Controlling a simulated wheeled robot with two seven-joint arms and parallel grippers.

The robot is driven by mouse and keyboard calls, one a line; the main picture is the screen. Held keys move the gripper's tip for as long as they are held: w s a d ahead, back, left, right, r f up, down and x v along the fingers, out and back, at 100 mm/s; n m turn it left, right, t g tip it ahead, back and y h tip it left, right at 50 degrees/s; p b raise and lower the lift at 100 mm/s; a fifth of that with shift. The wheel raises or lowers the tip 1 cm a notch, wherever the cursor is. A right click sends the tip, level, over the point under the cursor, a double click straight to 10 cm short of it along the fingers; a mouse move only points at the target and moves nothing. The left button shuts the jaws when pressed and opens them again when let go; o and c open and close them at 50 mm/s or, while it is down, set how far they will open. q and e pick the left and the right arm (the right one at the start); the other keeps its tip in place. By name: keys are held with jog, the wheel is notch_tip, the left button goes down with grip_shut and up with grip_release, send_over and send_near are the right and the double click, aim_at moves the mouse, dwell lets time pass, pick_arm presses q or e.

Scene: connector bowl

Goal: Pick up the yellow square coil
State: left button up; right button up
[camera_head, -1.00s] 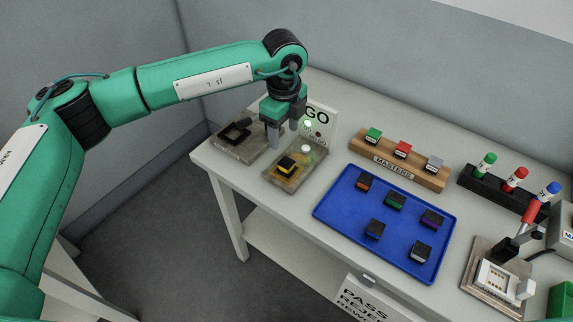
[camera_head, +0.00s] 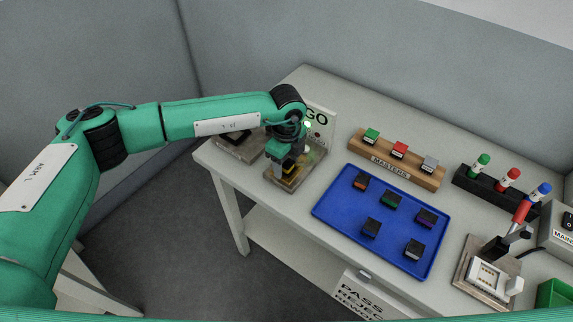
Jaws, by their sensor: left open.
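The yellow square coil (camera_head: 290,178) sits on a small fixture plate (camera_head: 280,185) near the left end of the table. Only part of it shows, since my left gripper covers much of it. My left gripper (camera_head: 281,175) is open and points down right at the coil, with its fingers low around or beside it. I cannot tell whether the fingers touch it. My right gripper is not in view.
Another fixture (camera_head: 243,150) stands behind to the left, and a GO sign (camera_head: 325,118) stands behind the gripper. A blue tray (camera_head: 325,209) with several dark blocks lies to the right. A wooden MASTERS rack (camera_head: 412,173) is behind the tray.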

pick_arm(q)
jog(key=c, duration=1.1)
jog(key=shift+r, duration=0.1)
jog(key=shift+c, duration=0.2)
